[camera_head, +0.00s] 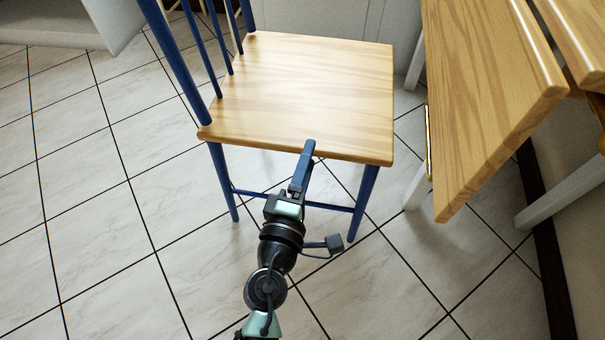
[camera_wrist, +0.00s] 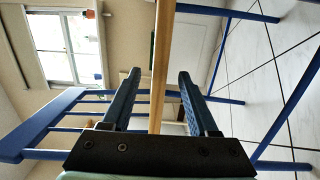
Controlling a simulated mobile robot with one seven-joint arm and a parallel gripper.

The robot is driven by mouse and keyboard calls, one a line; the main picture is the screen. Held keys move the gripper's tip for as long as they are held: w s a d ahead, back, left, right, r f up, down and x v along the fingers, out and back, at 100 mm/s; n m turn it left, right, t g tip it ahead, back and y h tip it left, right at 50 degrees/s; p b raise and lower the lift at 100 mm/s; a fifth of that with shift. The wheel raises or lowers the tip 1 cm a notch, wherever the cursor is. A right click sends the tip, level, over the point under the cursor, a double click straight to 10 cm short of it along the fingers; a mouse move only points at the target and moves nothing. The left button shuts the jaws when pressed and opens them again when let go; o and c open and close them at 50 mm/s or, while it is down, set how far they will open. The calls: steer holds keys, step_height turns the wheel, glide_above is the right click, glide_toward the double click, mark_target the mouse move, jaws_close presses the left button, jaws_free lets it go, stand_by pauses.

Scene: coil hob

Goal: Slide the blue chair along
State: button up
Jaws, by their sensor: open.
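The blue chair (camera_head: 305,90) has a light wooden seat, blue legs and a blue spindle back on its left side. It stands upright on the floor in the head view. My gripper (camera_head: 309,150) is at the near edge of the seat, with one finger seen over that edge. In the wrist view, the seat shows edge-on as a narrow wooden strip (camera_wrist: 163,50) between the two spread fingers of my gripper (camera_wrist: 160,75). Gaps show on both sides of the strip. The lower finger is hidden in the head view.
A wooden table (camera_head: 485,95) with white legs stands close to the right of the chair. A white cabinet (camera_head: 370,25) is behind the chair, and another white unit (camera_head: 70,25) is at the upper left. The tiled floor (camera_head: 90,210) to the left is clear.

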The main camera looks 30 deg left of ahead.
steer(key=shift+s+d, duration=0.2)
steer(key=shift+s, duration=0.65)
steer(key=shift+s+d, duration=0.15)
steer(key=shift+s, duration=0.65)
